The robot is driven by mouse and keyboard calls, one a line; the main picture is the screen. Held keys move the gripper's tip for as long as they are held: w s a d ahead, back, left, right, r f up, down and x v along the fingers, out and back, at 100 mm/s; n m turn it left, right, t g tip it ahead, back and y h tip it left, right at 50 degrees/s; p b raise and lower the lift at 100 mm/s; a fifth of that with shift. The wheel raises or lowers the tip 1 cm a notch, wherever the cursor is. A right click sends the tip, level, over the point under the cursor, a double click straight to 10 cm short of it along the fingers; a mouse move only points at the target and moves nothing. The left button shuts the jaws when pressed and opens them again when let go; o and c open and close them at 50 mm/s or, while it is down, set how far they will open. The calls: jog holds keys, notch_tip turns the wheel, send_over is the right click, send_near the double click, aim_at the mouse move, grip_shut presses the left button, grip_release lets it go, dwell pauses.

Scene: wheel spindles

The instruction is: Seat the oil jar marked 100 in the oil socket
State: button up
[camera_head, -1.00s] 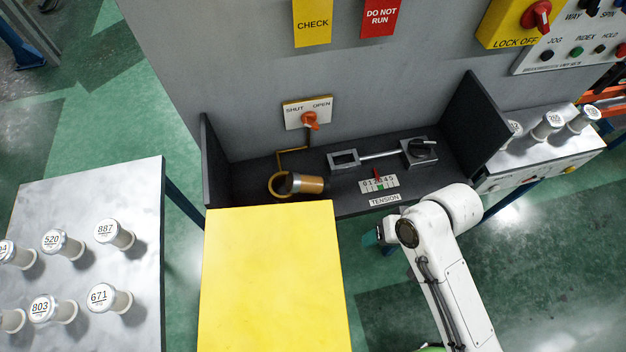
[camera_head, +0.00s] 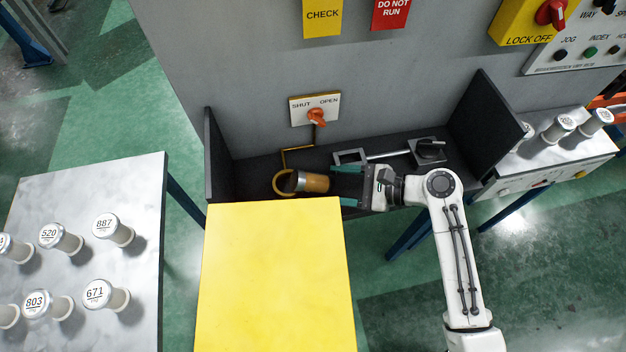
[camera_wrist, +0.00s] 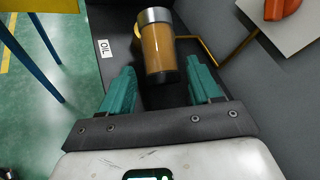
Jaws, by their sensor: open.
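An amber jar (camera_head: 312,183) with a silver end lies on its side in the dark tray, its silver end at the brass ring (camera_head: 280,190) on the bent pipe. No number shows on it. It also shows in the wrist view (camera_wrist: 160,48), beside the OIL label (camera_wrist: 105,48). I cannot tell whether the jar touches the ring or is partly inside it. My gripper (camera_head: 336,186) is open at the jar's right, its green fingers pointing left at it. In the wrist view, the fingertips (camera_wrist: 160,68) stand either side of the jar's near dark end, with gaps on both sides.
The tray has dark side walls (camera_head: 484,115). A metal slide with a clamp (camera_head: 427,151) lies behind my gripper. An orange SHUT/OPEN valve (camera_head: 316,117) is on the wall above. A yellow panel (camera_head: 272,275) stands in front. White jars stand on the left table (camera_head: 140,190) and right bench.

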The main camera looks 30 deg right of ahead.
aim_at(328, 184)
jog(key=shift+p+x, duration=0.35)
jog(key=shift+x, duration=2.75)
